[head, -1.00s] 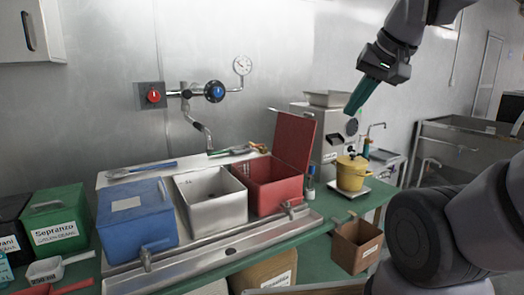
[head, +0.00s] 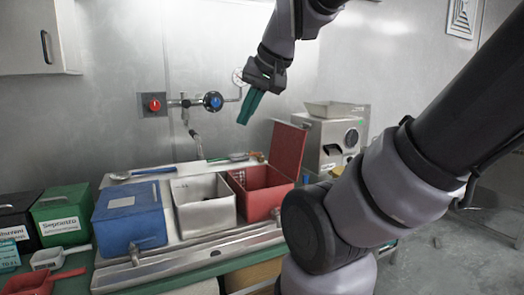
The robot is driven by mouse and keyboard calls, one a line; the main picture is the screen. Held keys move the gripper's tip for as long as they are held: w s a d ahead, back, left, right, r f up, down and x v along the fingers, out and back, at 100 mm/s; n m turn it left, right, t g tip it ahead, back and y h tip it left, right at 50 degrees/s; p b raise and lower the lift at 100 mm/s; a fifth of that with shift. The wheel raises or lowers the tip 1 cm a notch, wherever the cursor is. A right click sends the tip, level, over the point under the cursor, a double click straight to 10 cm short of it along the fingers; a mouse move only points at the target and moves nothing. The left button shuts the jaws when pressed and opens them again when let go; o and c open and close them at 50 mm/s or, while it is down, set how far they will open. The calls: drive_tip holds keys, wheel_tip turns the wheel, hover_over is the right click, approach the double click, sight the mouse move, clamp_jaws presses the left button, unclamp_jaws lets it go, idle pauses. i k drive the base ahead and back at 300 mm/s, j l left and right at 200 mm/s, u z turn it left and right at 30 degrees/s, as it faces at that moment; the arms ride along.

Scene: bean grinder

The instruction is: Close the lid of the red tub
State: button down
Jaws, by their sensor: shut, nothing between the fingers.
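The red tub (head: 262,203) stands at the right end of the row of tubs, its inside showing from above. Its red lid (head: 288,150) stands up, open, along the tub's right side and leans slightly to the right. My gripper (head: 244,121) has green fingers, which are shut and empty. In the picture it is above and to the left of the lid, pointing down, apart from the lid and the tub. My arm covers the area right of the tub.
A white open tub (head: 204,215) and a closed blue tub (head: 131,228) stand left of the red one. A tap (head: 196,143) and a blue valve (head: 213,101) are on the wall behind. A steel machine (head: 338,140) stands behind the lid. Green and black boxes are at far left.

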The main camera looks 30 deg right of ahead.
sight(287, 148)
drive_tip(key=l+u, duration=0.25)
drive_tip(key=l, duration=0.3)
drive_tip(key=k+l+u, duration=0.1)
drive_tip(key=l+u, duration=0.15)
drive_tip(key=l, duration=0.25)
drive_tip(key=k+l+u, duration=0.15)
drive_tip(key=l+u, duration=0.15)
drive_tip(key=l, duration=0.2)
drive_tip(key=k+l, duration=0.1)
drive_tip(key=l, duration=0.3)
drive_tip(key=k+l, duration=0.15)
drive_tip(key=l, duration=0.25)
drive_tip(key=k+l+u, duration=0.1)
drive_tip(key=l, duration=0.35)
drive_tip(key=k+l, duration=0.15)
drive_tip(key=l, duration=0.25)
drive_tip(key=k+l, duration=0.15)
drive_tip(key=l, duration=0.25)
drive_tip(key=k+l, duration=0.1)
drive_tip(key=l, duration=0.3)
drive_tip(key=l+u, duration=0.1)
drive_tip(key=l, duration=0.3)
drive_tip(key=i+l+u, duration=0.1)
drive_tip(key=i+l, duration=0.2)
